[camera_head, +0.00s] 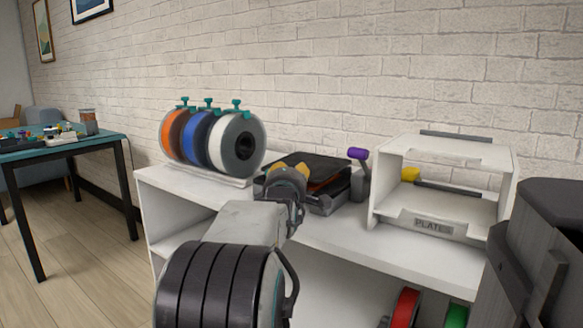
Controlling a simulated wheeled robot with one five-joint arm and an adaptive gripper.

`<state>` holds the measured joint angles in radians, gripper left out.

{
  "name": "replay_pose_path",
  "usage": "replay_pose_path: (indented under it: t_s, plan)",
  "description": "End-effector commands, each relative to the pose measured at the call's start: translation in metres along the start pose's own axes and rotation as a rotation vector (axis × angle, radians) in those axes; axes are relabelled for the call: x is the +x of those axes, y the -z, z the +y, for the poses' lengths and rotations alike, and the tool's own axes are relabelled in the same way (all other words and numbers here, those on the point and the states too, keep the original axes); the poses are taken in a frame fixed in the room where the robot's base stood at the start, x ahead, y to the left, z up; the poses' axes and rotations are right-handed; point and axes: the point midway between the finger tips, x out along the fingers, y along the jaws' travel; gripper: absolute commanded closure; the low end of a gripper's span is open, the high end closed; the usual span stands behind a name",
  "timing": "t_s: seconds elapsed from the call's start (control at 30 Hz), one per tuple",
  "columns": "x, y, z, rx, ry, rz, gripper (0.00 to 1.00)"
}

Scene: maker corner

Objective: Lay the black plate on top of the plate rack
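The plate rack (465,167) is a white open frame with a "PLATE" label on its front, at the right end of the white bench. Its top is mostly bare, with a dark strip along the back edge. The black plate (324,164) looks to be the flat dark sheet on a low dark grey device in the middle of the bench, left of the rack. My gripper (287,171), with yellow-orange parts, is at the front left edge of this device. My own wrist hides the fingertips, so I cannot tell whether they touch or hold the plate.
A holder with orange, blue and white spools (207,138) stands left of the device. A purple-tipped grey upright (358,160) stands between device and rack. A yellow piece (410,174) sits inside the rack. Red (405,307) and green spools are on the lower shelf.

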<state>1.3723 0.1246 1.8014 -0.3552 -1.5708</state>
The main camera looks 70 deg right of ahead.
Motion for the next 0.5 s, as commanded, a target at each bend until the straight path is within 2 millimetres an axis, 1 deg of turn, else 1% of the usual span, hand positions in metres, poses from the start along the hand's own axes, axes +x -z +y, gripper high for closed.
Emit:
replay_pose_path:
  t_s: [0.03, 0.13, 0.5]
  plan:
    - [-0.0002, 0.0, -0.008, 0.0, -0.001, 0.0, 1.0]
    - [-0.0003, 0.0, -0.0141, 0.0, -0.002, 0.0, 1.0]
    - [-0.0003, 0.0, -0.0178, 0.0, -0.002, 0.0, 1.0]
